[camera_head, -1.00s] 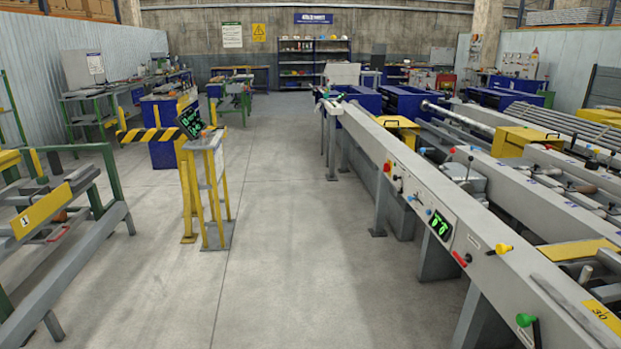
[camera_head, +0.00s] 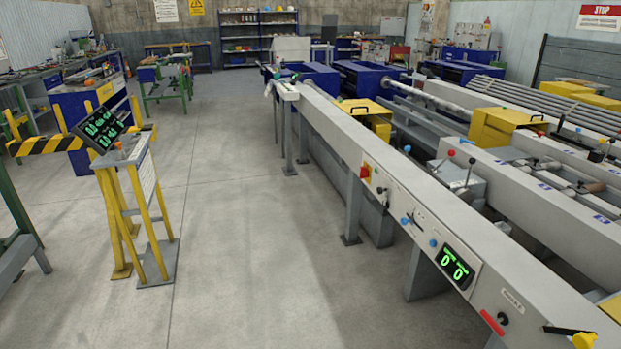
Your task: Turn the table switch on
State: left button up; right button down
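The long grey runout table (camera_head: 335,133) runs from the middle back to the lower right. Further along are a small dark switch (camera_head: 381,190), blue knobs (camera_head: 433,243) and a lit display (camera_head: 457,263) with green zeros. Nearer me are a red handle (camera_head: 492,323), a black knob (camera_head: 503,319) and a yellow-ended lever (camera_head: 584,340) at the bottom edge. I cannot tell which of these is the table switch, nor read its setting. Neither gripper is in view.
A yellow stand (camera_head: 157,235) with a tilted screen (camera_head: 102,129) and a striped barrier arm (camera_head: 45,145) stands at the left. A green-legged bench (camera_head: 20,240) is at the left edge. The concrete floor (camera_head: 250,260) between the stand and the table is clear.

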aim_at(364, 173)
jog(key=i+j+z, duration=0.6)
jog(key=i, duration=0.2)
jog(key=i+j+z, duration=0.2)
jog(key=z, duration=0.2)
jog(key=i+j+z, duration=0.75)
jog(key=k+l, duration=0.1)
